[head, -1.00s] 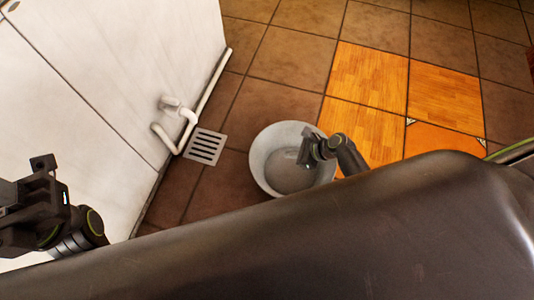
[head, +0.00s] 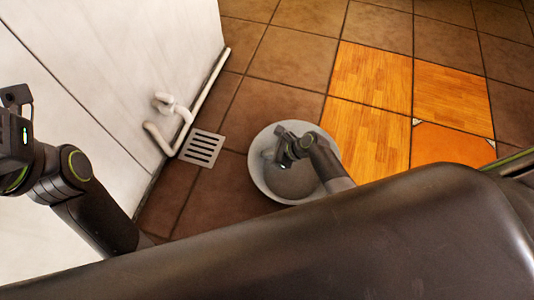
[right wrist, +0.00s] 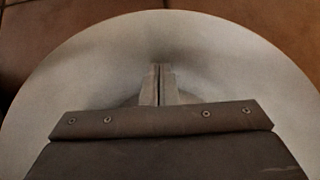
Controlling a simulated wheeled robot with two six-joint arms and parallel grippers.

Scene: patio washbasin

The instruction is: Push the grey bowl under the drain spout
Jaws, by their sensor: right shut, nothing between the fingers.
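The grey bowl (head: 258,180) stands upright on the tiled floor, right of the drain grate and apart from it. The white drain spout (head: 184,122) is a bent pipe at the foot of the white wall, left of the bowl. My right gripper (head: 272,156) is shut and empty, over the bowl's inside towards its left wall. In the right wrist view its closed fingers (right wrist: 158,72) point at the inner wall of the bowl (right wrist: 75,65); I cannot tell whether they touch. My left gripper (head: 14,108) is at the left edge, partly cut off, far from the bowl.
A slotted floor grate (head: 202,148) lies between the spout and the bowl. The white wall panel (head: 110,70) bounds the left side. Brown floor tiles (head: 255,105) between grate and bowl are clear. Orange wood-patterned tiles (head: 370,75) lie flat on the right.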

